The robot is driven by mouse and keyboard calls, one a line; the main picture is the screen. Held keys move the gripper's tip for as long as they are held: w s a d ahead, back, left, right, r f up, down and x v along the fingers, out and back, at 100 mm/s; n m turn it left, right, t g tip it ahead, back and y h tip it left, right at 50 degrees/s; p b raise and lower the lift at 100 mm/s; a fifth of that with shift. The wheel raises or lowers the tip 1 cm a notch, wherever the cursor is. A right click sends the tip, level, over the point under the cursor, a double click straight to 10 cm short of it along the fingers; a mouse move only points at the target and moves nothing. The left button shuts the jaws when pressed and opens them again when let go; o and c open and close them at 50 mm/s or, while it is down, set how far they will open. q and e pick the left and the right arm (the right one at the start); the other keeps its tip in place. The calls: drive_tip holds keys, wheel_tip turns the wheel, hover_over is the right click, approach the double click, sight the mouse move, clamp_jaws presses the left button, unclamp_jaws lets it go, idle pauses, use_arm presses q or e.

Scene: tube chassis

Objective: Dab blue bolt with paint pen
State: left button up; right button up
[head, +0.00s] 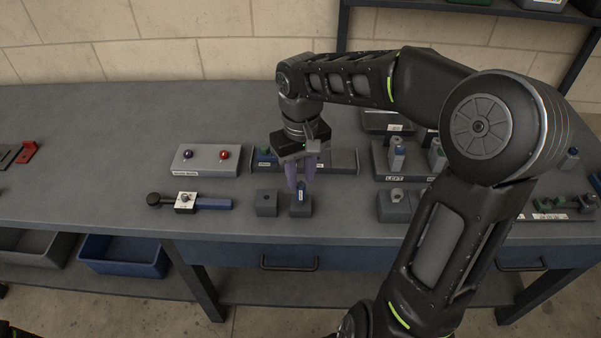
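My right gripper (301,185), with purple fingers, points down over the front middle of the bench. Below and between its fingertips is a small blue cylinder with a white label (302,196), upright in a grey block (301,210); it looks like the paint pen. I cannot tell whether the fingers touch it. Behind the gripper, a blue and green item (264,156) stands partly hidden at a labelled grey rack (345,160); I cannot tell whether it is the blue bolt. My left gripper is not in view.
An empty-looking grey block (266,203) stands left of the pen's block. A grey plate (205,166) carries dark purple and red knobs. A dark-handled tool (215,204) lies in front of it. My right arm hides part of the bench's right side. The left bench surface is mostly clear.

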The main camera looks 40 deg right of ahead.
sight(301, 194)
drive_tip(key=shift+f+b, duration=2.3)
drive_tip(key=shift+f, duration=0.95)
drive_tip(key=shift+c, duration=0.6)
clamp_jaws()
